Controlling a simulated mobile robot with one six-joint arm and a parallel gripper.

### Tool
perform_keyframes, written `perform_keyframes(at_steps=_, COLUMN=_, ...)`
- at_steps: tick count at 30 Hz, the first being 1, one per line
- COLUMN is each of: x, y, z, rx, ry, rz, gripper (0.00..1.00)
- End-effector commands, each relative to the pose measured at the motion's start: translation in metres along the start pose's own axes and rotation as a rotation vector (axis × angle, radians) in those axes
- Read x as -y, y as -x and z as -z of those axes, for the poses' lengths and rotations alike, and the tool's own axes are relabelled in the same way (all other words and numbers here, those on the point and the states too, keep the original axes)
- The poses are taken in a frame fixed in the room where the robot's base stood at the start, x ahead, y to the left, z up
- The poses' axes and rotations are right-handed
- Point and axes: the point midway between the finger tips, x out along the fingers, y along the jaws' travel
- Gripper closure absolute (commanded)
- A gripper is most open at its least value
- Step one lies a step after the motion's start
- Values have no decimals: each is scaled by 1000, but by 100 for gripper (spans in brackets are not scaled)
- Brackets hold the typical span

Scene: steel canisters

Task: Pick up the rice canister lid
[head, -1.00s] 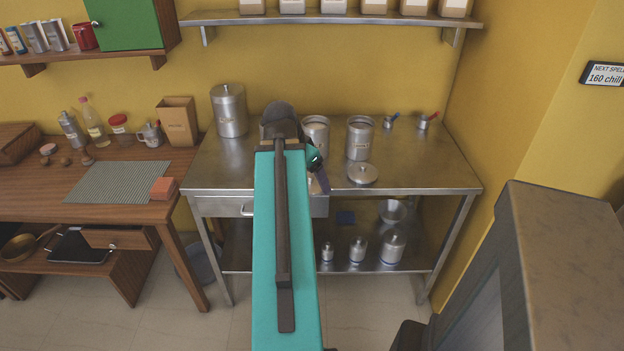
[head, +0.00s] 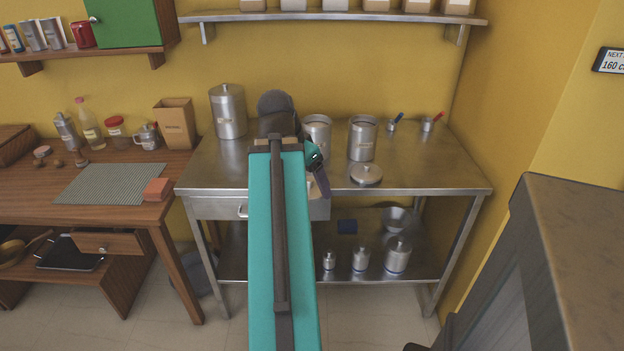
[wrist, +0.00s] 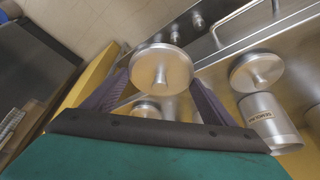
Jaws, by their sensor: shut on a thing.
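My gripper (wrist: 160,82) is shut on a round steel lid (wrist: 162,68) with a central knob, its purple fingers at opposite sides of the rim. In the head view my arm hides most of the gripper and the held lid; one purple finger (head: 321,181) shows above the table's front. An open canister (head: 317,129) with pale contents stands just behind it, partly hidden by my arm. A second open canister (head: 362,140) stands to its right. Another knobbed lid (head: 366,173) lies in front of that one; it also shows in the wrist view (wrist: 257,72).
A lidded canister (head: 228,111) stands at the back left of the steel table (head: 440,172). Two small scoops (head: 427,123) lie at the back right, with bare steel in front. Small canisters (head: 397,254) and a bowl are on the lower shelf.

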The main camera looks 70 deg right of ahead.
Motion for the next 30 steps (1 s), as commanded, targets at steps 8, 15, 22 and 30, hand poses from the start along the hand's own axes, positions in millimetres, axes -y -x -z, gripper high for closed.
perform_keyframes(at_steps=8, x=0, y=2, z=0, rx=2, ry=0, rz=-2, gripper=44)
perform_keyframes(at_steps=15, x=0, y=1, z=-1, rx=1, ry=0, rz=-1, gripper=44)
perform_keyframes(at_steps=22, x=0, y=1, z=-1, rx=1, ry=3, rz=0, gripper=44)
perform_keyframes(at_steps=30, x=25, y=7, z=-17, rx=4, ry=83, rz=30, gripper=44)
